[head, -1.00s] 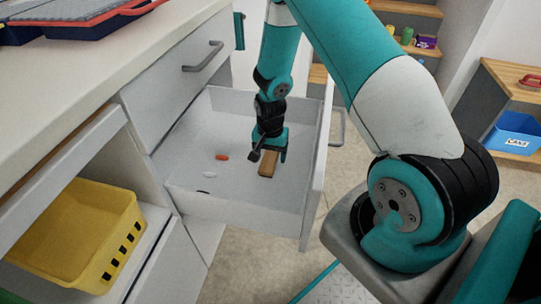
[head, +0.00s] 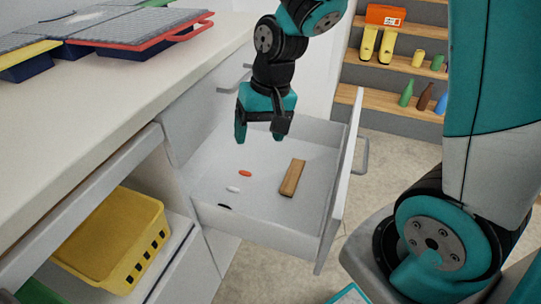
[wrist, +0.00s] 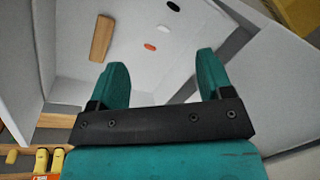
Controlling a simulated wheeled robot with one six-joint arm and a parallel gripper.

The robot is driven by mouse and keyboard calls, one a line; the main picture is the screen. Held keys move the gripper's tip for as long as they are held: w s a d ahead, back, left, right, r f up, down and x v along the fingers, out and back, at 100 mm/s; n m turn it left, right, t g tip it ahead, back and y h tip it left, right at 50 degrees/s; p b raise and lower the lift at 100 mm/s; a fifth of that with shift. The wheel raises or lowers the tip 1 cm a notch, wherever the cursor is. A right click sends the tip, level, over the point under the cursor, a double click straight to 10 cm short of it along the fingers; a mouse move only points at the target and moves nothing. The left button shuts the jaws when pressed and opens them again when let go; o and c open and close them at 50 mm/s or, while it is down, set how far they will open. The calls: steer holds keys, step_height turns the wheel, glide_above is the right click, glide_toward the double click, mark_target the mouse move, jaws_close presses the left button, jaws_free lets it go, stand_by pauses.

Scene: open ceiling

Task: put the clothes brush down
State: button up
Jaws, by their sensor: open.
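The clothes brush (head: 292,178), a wooden block-like piece, lies on the floor of the open drawer (head: 262,226), towards its right side. It also shows in the wrist view (wrist: 102,38), at the upper left. My gripper (head: 260,136) is above the drawer, up and to the left of the brush in the head view. Its two teal fingers are apart with nothing between them, as the wrist view (wrist: 162,78) shows. The brush is apart from the fingers.
In the drawer lie an orange piece (head: 245,173), a white piece (head: 233,189) and a dark piece (head: 225,206). A yellow basket (head: 112,240) stands on the lower left shelf. The counter (head: 120,90) runs above. Steps with bottles (head: 406,94) stand behind.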

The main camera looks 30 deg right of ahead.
steer(key=s+a+r+n+y, duration=0.1)
steer(key=s+a+r+n, duration=0.3)
steer(key=s, duration=0.4)
steer(key=s+a+r+n, duration=0.3)
steer(key=s+r+n, duration=0.2)
steer(key=s, duration=0.2)
steer(key=shift+s+a+g+y, duration=0.3)
steer(key=shift+s+a+y, duration=0.1)
steer(key=shift+r, duration=0.1)
step_height(320, 180, up, 22)
steer(key=p, duration=2.2)
